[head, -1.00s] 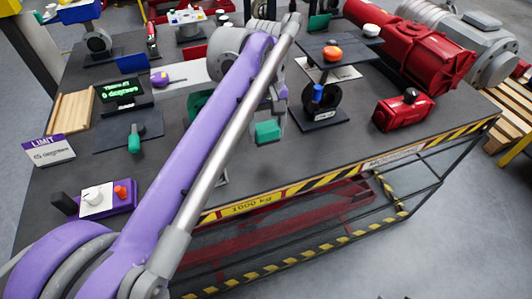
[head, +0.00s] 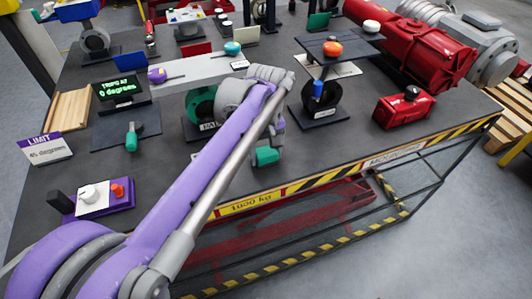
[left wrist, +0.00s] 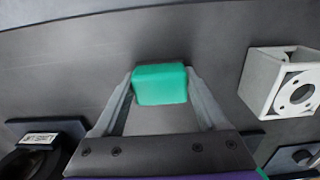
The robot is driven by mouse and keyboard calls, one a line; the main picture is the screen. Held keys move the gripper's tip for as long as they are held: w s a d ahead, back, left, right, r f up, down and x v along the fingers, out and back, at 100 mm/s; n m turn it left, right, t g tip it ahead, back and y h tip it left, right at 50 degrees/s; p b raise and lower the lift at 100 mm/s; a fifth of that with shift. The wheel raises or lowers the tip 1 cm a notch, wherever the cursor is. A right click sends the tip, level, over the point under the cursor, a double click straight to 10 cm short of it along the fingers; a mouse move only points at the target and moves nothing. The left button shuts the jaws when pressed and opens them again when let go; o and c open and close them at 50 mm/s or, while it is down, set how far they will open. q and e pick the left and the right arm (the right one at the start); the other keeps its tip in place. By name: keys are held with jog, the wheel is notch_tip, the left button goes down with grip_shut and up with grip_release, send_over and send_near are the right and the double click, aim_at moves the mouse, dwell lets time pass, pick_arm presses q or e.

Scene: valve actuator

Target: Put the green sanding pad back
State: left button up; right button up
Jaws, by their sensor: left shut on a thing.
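The green sanding pad (head: 266,156) is a small green block near the front edge of the table. My left gripper (left wrist: 160,88) is shut on it. In the left wrist view, the pad (left wrist: 160,84) sits between the two grey fingertips, over the dark table top. I cannot tell whether it touches the table. In the head view my left arm crosses the middle and hides part of the gripper and the table behind it. My right gripper is not in view.
A ring-shaped valve on a plate (head: 318,115) and a red actuator (head: 403,110) stand to the right. A green ring part (head: 201,106) is behind my arm. A control box (head: 96,198) is front left. A grey bracket (left wrist: 284,82) is right of the pad in the wrist view.

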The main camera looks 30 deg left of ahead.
aim_at(266, 152)
pick_arm(q)
jog(key=shift+f, duration=0.15)
jog(key=o, duration=1.2)
jog(key=shift+o, duration=0.2)
notch_tip(266, 152, up, 12)
jog(key=p, duration=0.2)
jog(key=shift+r, duration=0.2)
